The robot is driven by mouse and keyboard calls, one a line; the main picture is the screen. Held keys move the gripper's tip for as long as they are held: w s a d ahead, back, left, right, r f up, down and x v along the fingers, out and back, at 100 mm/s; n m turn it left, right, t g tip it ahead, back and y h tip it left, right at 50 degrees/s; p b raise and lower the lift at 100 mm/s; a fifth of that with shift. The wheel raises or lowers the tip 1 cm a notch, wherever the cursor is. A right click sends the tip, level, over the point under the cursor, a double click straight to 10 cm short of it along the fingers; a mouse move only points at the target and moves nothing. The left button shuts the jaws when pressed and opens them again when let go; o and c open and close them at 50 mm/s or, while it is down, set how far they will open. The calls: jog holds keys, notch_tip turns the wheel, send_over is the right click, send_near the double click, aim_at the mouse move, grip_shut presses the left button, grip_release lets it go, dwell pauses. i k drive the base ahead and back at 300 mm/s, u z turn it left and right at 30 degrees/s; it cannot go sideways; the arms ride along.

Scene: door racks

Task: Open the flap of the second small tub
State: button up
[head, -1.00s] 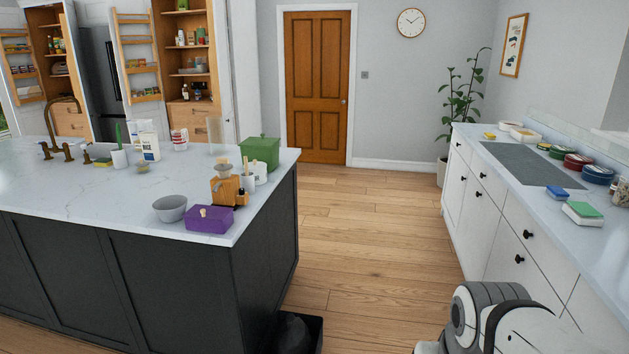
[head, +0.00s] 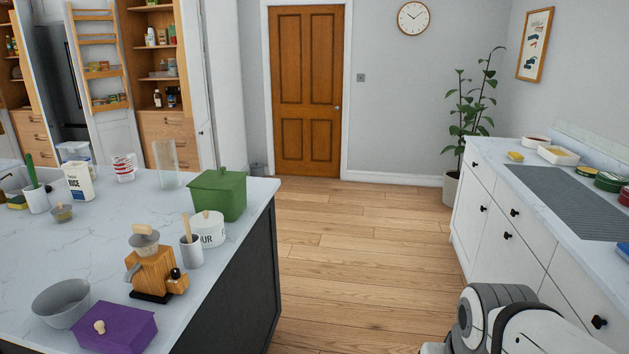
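I cannot tell for sure which thing is the second small tub, and no flap shows clearly. My gripper is out of view. Only a white and grey part of my arm shows at the bottom right, beside the counter's drawers.
The island (head: 215,265) fills the left, holding a purple lidded box (head: 122,330), a grey bowl (head: 62,303), a wooden grinder (head: 152,270) and a green lidded box (head: 218,195). The wooden floor (head: 365,250) between island and right counter (head: 480,153) is clear up to the brown door (head: 306,95).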

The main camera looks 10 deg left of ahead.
aim_at(80, 151)
jog(key=i, duration=5.4)
jog(key=u, duration=2.5)
jog(key=i, duration=2)
